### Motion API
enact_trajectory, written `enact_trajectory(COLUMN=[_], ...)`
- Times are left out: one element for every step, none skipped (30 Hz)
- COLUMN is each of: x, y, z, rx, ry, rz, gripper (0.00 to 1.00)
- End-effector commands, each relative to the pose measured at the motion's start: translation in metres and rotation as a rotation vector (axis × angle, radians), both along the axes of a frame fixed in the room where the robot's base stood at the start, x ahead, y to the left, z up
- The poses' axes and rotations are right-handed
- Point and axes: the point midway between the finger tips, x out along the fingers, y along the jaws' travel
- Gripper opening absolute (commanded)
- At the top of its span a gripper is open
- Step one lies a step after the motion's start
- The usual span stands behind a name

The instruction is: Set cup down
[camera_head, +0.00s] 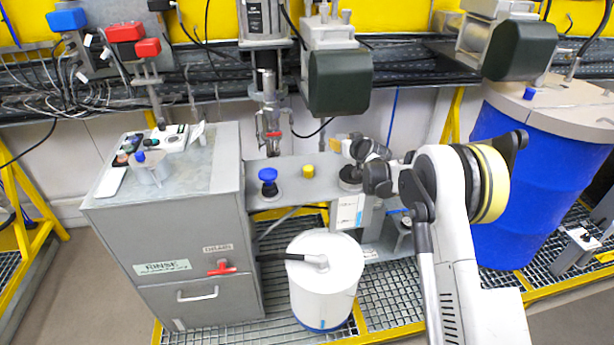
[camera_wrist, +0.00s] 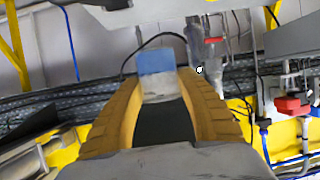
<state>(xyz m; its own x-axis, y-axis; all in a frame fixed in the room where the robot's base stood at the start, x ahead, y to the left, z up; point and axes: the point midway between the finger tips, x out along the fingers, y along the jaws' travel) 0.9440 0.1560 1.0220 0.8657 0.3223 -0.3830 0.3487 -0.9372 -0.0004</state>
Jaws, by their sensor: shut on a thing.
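My gripper (camera_head: 338,145) is above the grey ledge in the head view, pointing left and back. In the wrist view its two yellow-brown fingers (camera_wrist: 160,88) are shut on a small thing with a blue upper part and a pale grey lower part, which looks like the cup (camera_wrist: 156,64). A separate metal pot with a blue knob (camera_head: 150,168) stands on top of the grey cabinet (camera_head: 205,180) at the left.
The grey ledge (camera_head: 325,185) carries a blue knob (camera_head: 268,180) and a yellow knob (camera_head: 308,171). A white drum (camera_head: 325,270) stands on the grating below. A blue drum (camera_head: 530,170) is at the right. The cabinet top is partly clear, with small items at its back left.

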Motion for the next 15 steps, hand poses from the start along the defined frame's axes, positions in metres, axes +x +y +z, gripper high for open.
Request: enact_trajectory(x=[0.002, 0.002, 0.000, -0.002, -0.005, -0.010, -0.014, -0.019, -0.025, -0.030, -0.034, -0.040, -0.044, -0.048, -0.053], y=[0.005, 0.007, 0.011, 0.015, 0.019, 0.025, 0.030, 0.035, 0.043, 0.049, 0.054, 0.061, 0.067, 0.071, 0.077], z=[-0.003, -0.005, -0.008, -0.011, -0.015, -0.019, -0.024, -0.028, -0.034, -0.038, -0.043, -0.049, -0.052, -0.056, -0.061], rx=[0.000, -0.001, 0.001, 0.001, -0.001, 0.000, -0.001, 0.000, -0.001, 0.000, -0.001, -0.001, 0.000, -0.001, -0.001], ry=[-0.001, -0.001, -0.001, -0.001, -0.001, -0.001, -0.001, -0.001, -0.002, -0.002, -0.001, -0.002, -0.001, -0.001, -0.001], rz=[0.001, 0.003, 0.003, 0.003, 0.005, 0.005, 0.005, 0.004, 0.006, 0.006, 0.005, 0.006, 0.006, 0.005, 0.005], gripper=[0.08, 0.08, 0.08, 0.08, 0.08, 0.08, 0.08, 0.08, 0.08, 0.08, 0.08, 0.08, 0.08, 0.08, 0.08])
